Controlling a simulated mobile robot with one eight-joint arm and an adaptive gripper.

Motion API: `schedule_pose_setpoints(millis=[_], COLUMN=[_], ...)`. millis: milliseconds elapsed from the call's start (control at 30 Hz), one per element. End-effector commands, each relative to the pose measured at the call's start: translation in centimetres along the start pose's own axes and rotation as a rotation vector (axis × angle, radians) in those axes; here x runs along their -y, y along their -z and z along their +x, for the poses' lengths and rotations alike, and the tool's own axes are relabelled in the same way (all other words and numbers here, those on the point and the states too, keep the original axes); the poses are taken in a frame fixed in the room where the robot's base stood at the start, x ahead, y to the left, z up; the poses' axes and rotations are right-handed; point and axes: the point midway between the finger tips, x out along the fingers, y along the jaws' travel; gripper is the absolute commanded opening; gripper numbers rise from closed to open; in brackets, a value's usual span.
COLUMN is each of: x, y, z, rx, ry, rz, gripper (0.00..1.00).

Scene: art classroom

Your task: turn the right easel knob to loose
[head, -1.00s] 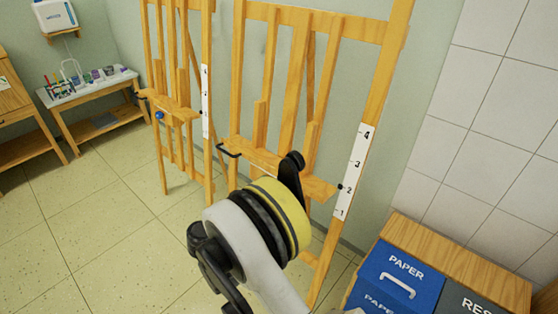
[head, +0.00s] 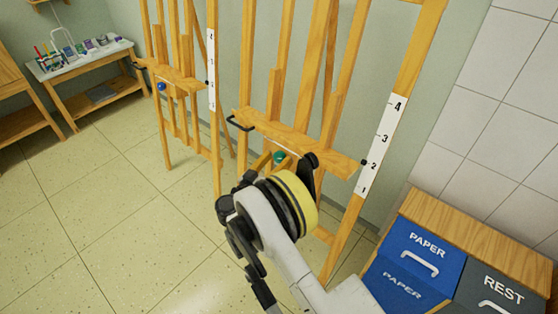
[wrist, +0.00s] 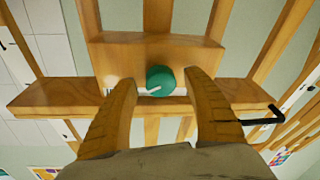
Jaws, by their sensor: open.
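The right easel (head: 300,137) is light wood with a ledge across it. Its green round knob (head: 279,157) shows just past my wrist in the head view. In the wrist view the knob (wrist: 160,81) is on the ledge, with a white pointer aimed left and slightly down. A white strip lies partly hidden behind it. My gripper (wrist: 162,84) is open, with one finger to the left of the knob and the other to the right. Gaps show between fingers and knob in this view; depth is hard to judge. My wrist mostly hides the gripper in the head view.
The left easel (head: 180,78) has a blue knob (head: 161,86). A black handle (head: 239,124) juts from the right easel's ledge. A numbered white scale (head: 382,145) runs up its right post. Blue paper and grey rest bins (head: 415,255) stand at right. Floor at left is clear.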

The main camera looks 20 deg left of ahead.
Motion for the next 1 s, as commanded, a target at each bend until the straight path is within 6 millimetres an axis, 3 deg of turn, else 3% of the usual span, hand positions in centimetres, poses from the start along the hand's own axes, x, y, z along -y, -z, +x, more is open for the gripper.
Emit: schedule_pose_setpoints(millis=[367, 400, 567, 1000], x=[0.0, 0.0, 0.0, -0.02], y=[0.07, 0.07, 0.06, 0.05], z=[0.93, 0.92, 0.9, 0.92], rx=[0.0, 0.0, 0.0, 0.003], ry=[0.001, 0.001, 0.001, 0.008], rz=[0.0, 0.0, 0.0, -0.038], gripper=[0.59, 0.54, 0.06, 0.05])
